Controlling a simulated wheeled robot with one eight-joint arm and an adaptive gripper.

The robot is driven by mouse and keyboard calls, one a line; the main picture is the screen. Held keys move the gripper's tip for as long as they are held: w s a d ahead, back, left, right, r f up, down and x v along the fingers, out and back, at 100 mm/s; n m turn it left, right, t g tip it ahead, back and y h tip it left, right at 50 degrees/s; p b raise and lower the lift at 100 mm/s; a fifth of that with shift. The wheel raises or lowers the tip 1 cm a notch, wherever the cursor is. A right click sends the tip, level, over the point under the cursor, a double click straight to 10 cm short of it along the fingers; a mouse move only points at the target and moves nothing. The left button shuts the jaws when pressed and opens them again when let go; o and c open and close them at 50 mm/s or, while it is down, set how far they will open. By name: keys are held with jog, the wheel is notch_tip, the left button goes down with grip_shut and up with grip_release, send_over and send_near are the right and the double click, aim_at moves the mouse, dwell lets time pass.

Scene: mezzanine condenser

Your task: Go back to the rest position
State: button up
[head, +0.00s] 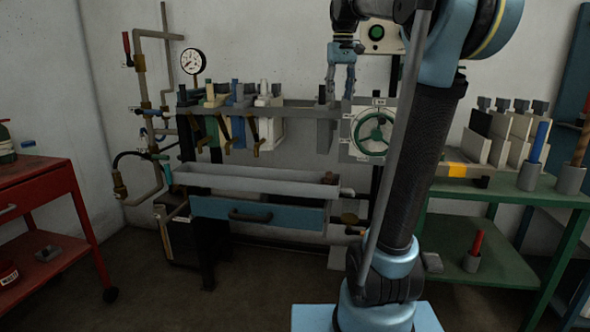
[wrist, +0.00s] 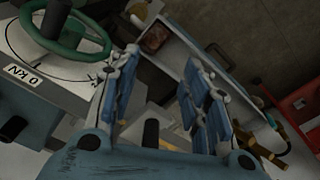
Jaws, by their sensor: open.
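My gripper (head: 342,62) is raised in the head view, above the bench and left of my arm's upper links, with its blue fingers pointing down. In the wrist view my gripper (wrist: 165,100) shows its blue fingers spread apart, with nothing held between them. A green handwheel (head: 373,131) on a white dial plate is below and to the right of the gripper in the head view. The handwheel (wrist: 65,30) also shows at the upper left of the wrist view, beside the fingers and apart from them.
A rack with several coloured blocks (head: 238,128) and a long grey trough (head: 255,183) stand left of the gripper. A red cart (head: 40,190) stands left; a green table (head: 530,194) stands right.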

jog(key=s+d+f+m, duration=0.1)
jog(key=s+f, duration=0.8)
jog(key=f, duration=0.4)
jog(key=s+d+f+m+t, duration=0.1)
jog(key=s+d+f, duration=0.1)
jog(key=s+f, duration=0.7)
jog(key=s+d+f, duration=0.1)
jog(key=s+f, duration=0.8)
jog(key=f, duration=0.8)
jog(key=shift+s+d+m, duration=0.15)
jog(key=shift+m, duration=0.25)
jog(key=shift+f, duration=0.1)
jog(key=shift+w+f, duration=0.2)
jog(key=shift+w, duration=0.3)
